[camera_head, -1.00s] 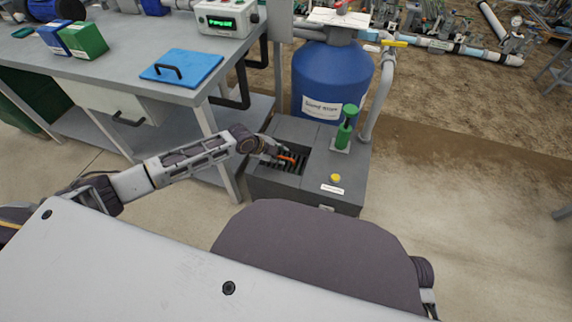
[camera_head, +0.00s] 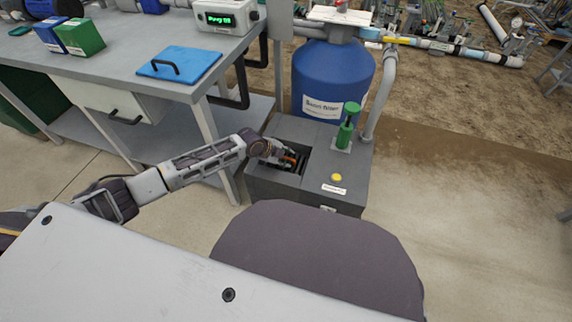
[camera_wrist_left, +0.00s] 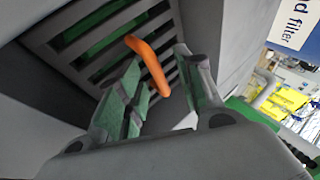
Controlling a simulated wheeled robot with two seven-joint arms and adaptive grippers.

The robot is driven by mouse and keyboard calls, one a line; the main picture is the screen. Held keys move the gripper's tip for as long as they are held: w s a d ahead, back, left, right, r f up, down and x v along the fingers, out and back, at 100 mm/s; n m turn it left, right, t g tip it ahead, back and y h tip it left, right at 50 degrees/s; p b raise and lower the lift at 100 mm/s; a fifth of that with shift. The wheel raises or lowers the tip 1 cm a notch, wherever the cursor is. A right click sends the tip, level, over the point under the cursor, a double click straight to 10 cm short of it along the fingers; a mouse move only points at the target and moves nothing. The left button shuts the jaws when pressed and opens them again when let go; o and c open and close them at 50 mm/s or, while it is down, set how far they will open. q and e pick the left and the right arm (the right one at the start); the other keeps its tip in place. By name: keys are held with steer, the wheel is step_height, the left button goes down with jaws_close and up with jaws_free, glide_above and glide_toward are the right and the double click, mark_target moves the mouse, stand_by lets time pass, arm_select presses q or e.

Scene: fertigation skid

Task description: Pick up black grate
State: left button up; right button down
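The black grate (camera_wrist_left: 95,45) is a dark slatted panel with an orange handle (camera_wrist_left: 150,66), filling the upper left of the left wrist view. In the head view the grate (camera_head: 272,161) lies in the recess of the dark grey box and is partly hidden by my left gripper (camera_head: 289,158). In the left wrist view the fingers of my left gripper (camera_wrist_left: 159,60) stand apart, with the orange handle between them. Contact with the handle cannot be told. Green shows through the slots. My right gripper is not in view.
The dark grey box (camera_head: 310,195) bears a green plunger (camera_head: 346,128) and a yellow button (camera_head: 336,177). A blue tank (camera_head: 325,80) stands behind it. A workbench (camera_head: 110,75) with a blue panel (camera_head: 180,64) is at the left. The floor to the right is clear.

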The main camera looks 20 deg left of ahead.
arm_select(q)
jaws_close()
steer(key=shift+r, duration=0.15)
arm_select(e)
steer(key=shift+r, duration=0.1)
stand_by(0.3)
